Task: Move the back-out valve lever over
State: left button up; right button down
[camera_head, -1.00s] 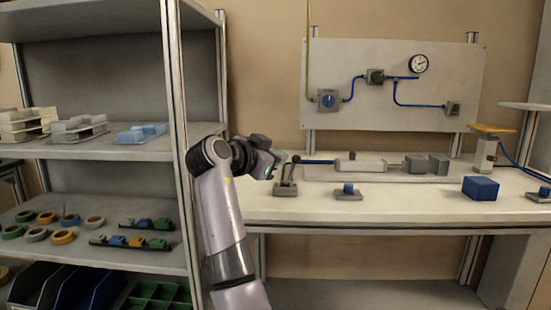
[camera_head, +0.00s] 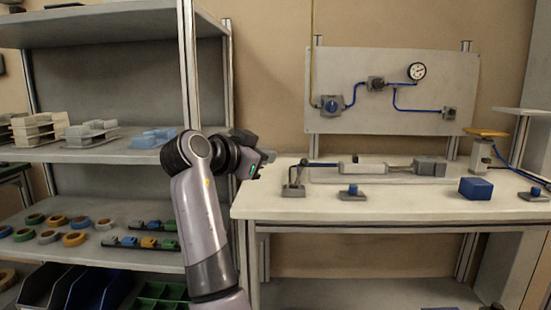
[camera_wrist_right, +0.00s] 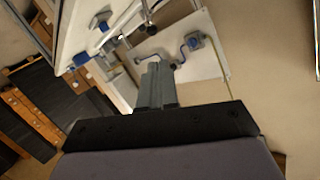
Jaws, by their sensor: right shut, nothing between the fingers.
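The lever (camera_head: 301,173) stands on a small grey base (camera_head: 293,191) at the left end of the workbench. Its dark knob leans to the right. My right gripper (camera_head: 270,155) is shut and empty, to the left of the lever and apart from it. In the right wrist view its closed fingers (camera_wrist_right: 154,75) point toward the bench and wall panel. I cannot clearly pick out the lever in the wrist view. My left gripper is out of view.
Behind the lever, a cylinder (camera_head: 362,168) with a rod lies along the bench, with a grey block (camera_head: 430,167) at its right. A blue-button box (camera_head: 352,193) and a blue block (camera_head: 475,188) stand in front.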

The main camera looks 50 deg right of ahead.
jog(key=v, duration=0.3)
jog(key=shift+s+a+r, duration=0.2)
jog(key=shift+r, duration=0.1)
dwell(0.3)
jog(key=s+a+f+n+t+y, duration=0.15)
jog(key=f+n, duration=0.25)
jog(key=f, duration=0.5)
jog(key=s+a+f+n+t+y, duration=0.15)
jog(key=f+n, duration=0.25)
jog(key=f, duration=0.5)
jog(key=s+f+n+t+y, duration=0.1)
jog(key=f+n+y, duration=0.25)
jog(key=f, duration=0.65)
jog(key=s+a+f+n+g+y, duration=0.1)
jog(key=s+a+f+n+y, duration=0.5)
jog(key=s, duration=0.5)
jog(key=s+a+f+n+g+y, duration=0.1)
jog(key=s+a+f+n+y, duration=0.3)
jog(key=s+a+f, duration=0.6)
jog(key=w+a+f+n+t+y, duration=0.1)
jog(key=w+a+f+t, duration=0.1)
jog(key=w+f+t, duration=0.35)
notch_tip(320, 180, up, 16)
jog(key=t+p, duration=0.1)
jog(key=p, duration=1.6)
jog(key=shift+d+f, duration=0.25)
jog(key=shift+d, duration=0.1)
